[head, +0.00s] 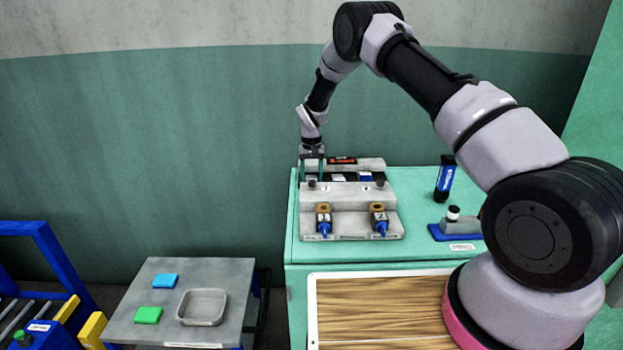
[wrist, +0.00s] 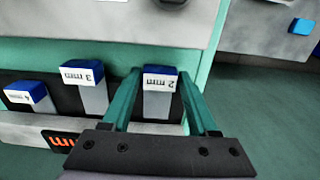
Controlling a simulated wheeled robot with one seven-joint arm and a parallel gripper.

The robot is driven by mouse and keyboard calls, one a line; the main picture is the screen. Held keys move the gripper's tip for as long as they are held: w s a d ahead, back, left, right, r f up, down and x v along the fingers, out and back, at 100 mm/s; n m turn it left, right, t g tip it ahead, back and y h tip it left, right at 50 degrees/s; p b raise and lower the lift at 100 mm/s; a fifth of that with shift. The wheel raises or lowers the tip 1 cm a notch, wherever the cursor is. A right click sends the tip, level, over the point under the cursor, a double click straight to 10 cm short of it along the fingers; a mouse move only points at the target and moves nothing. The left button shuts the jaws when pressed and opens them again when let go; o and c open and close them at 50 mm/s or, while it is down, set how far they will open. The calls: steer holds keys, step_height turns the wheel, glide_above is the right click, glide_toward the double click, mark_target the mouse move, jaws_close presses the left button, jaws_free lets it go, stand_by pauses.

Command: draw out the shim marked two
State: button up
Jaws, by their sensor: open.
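The shim marked 2 mm (wrist: 158,103) has a blue top with a white label and a grey body, and stands in a dark rack in the wrist view. My gripper (wrist: 158,74) is open, with one green finger on each side of this shim. I cannot tell whether either finger touches it. The shim marked 3 mm (wrist: 88,92) stands to its left, and a shim marked 4 (wrist: 30,96) is farther left. In the head view my gripper (head: 312,168) is at the left end of the grey press fixture (head: 350,196), hiding the shim there.
The fixture stands on a green cabinet (head: 300,245). A dark blue bottle (head: 445,178) and a small blue-based device (head: 455,229) are to its right. A grey side table (head: 225,270) at lower left holds a blue block (head: 165,281), a green block (head: 147,315) and a tray (head: 203,291).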

steer(key=shift+o, duration=1.2)
steer(key=shift+s, duration=0.1)
step_height(320, 180, up, 11)
steer(key=shift+f, duration=0.1)
